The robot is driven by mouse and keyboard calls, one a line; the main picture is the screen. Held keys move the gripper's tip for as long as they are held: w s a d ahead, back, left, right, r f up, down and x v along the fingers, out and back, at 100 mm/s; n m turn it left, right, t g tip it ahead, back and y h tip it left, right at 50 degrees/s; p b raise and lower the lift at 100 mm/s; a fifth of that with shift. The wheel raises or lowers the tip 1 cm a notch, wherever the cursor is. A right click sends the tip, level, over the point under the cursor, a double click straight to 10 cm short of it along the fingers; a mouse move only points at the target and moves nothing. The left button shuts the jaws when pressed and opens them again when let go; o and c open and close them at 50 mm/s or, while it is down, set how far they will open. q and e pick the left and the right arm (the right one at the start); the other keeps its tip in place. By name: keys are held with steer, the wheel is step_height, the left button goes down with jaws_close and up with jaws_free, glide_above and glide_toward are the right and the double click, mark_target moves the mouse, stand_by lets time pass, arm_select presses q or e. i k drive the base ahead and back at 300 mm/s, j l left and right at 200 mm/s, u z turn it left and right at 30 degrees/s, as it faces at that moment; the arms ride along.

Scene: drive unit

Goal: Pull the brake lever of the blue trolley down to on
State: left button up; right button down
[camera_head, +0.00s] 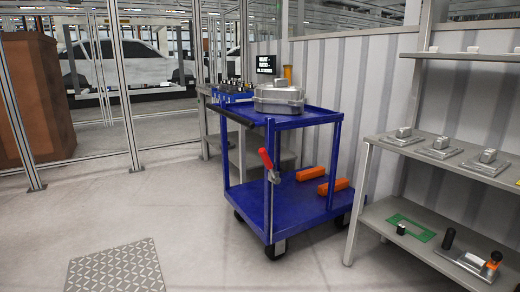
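The blue trolley (306,119) stands in the middle of the view, with a top deck and a lower deck on dark casters. Its brake lever (266,158) has a red handle and sits on the near corner post. The red handle points up and to the left, tilted, above a grey metal pivot on the post. Neither of my grippers is in view, and nothing touches the lever.
A grey metal housing (279,98) rests on the trolley's top deck. Orange blocks (310,173) lie on its lower deck. A grey shelf rack (425,155) with metal parts stands close at right. The floor (185,215) in front and left is clear, with a textured plate (115,268).

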mark_target(276, 180)
steer(key=i+u, duration=0.2)
steer(key=i, duration=0.55)
steer(key=i+l+u, duration=0.2)
steer(key=i, duration=0.55)
